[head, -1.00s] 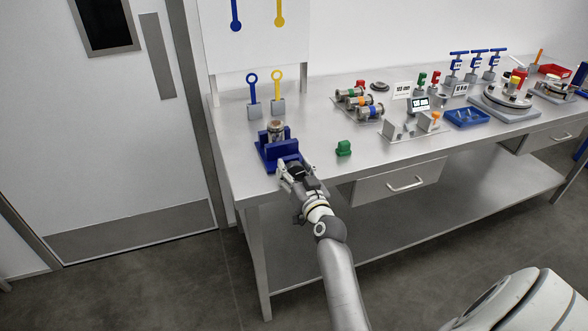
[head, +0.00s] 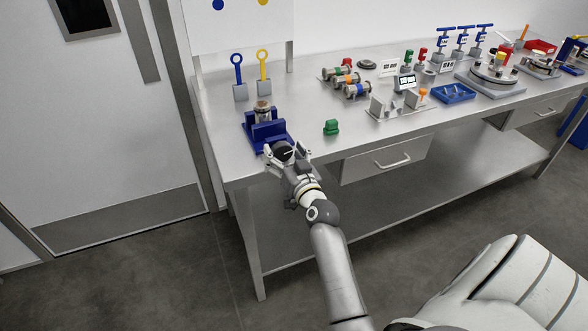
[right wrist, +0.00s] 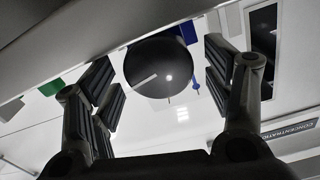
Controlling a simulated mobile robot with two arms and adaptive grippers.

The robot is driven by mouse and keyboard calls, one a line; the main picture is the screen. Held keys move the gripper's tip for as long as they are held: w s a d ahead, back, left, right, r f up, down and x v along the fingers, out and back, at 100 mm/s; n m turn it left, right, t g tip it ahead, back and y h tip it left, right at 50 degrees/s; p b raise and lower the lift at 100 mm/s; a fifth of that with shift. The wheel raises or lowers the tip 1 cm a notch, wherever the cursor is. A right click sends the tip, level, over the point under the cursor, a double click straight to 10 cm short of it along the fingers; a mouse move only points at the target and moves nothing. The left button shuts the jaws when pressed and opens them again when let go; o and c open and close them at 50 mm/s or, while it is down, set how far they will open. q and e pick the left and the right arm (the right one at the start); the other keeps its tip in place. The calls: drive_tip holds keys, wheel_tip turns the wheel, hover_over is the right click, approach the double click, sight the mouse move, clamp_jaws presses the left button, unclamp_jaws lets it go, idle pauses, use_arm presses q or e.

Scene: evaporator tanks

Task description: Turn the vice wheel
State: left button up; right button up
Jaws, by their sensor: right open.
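The blue vice (head: 266,132) stands on the near left end of the steel workbench, with a metal cylinder (head: 263,110) upright in it. The dark round vice wheel (head: 282,152) is on its front side. It also shows in the right wrist view (right wrist: 160,68), with a pale line on its face. My right gripper (head: 287,154) is open at the front of the vice, one finger on each side of the wheel. In the right wrist view there are gaps between the wheel and both fingers. My left gripper is not in view.
Valves, fixtures and a blue tray (head: 454,93) occupy the bench further right. A drawer (head: 387,160) is under the front edge.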

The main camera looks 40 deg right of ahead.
drive_tip(key=v, duration=1)
drive_tip(key=shift+s, duration=0.15)
drive_tip(key=shift+a, duration=0.1)
